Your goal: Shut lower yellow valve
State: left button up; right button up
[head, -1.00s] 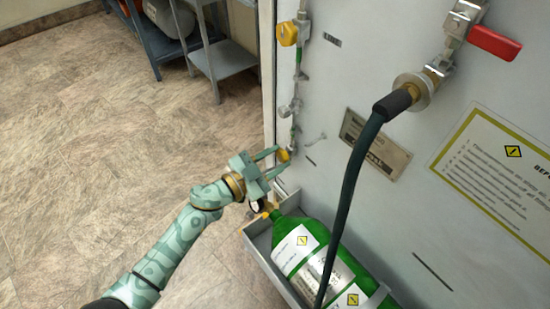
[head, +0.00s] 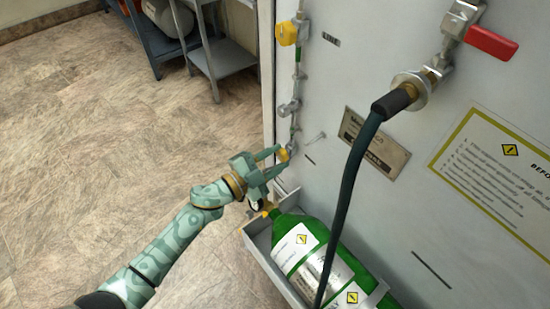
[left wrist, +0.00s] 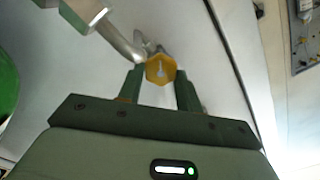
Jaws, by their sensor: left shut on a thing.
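The lower yellow valve (head: 283,155) is a small yellow knob low on the pipe at the left edge of the grey panel. In the left wrist view its yellow face (left wrist: 160,69) sits between my fingertips, with a pale mark on it. My left gripper (head: 280,158) is shut on this knob, one finger on each side. Another yellow valve (head: 287,33) is higher on the same pipe, clear of the gripper. My right gripper is in neither view.
A green cylinder (head: 330,259) lies in a grey tray (head: 262,262) just below my left gripper. A dark hose (head: 345,200) hangs in front of the panel (head: 330,90), below a red-handled valve (head: 491,43). Open floor (head: 100,130) lies left.

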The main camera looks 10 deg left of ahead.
pick_arm(q)
jog(key=shift+f, duration=0.1)
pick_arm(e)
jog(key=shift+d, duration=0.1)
pick_arm(q)
jog(key=o, duration=1)
jog(key=p+v, duration=0.3)
jog(key=v, duration=1.3)
jog(key=shift+p, duration=0.35)
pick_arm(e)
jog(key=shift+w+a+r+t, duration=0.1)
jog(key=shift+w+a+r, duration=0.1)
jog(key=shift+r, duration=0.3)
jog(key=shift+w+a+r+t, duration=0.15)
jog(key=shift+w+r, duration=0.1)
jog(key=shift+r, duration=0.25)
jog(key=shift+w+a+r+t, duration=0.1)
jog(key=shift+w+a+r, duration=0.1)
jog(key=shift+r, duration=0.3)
pick_arm(q)
jog(key=shift+s+a, duration=0.1)
jog(key=shift+a, duration=0.05)
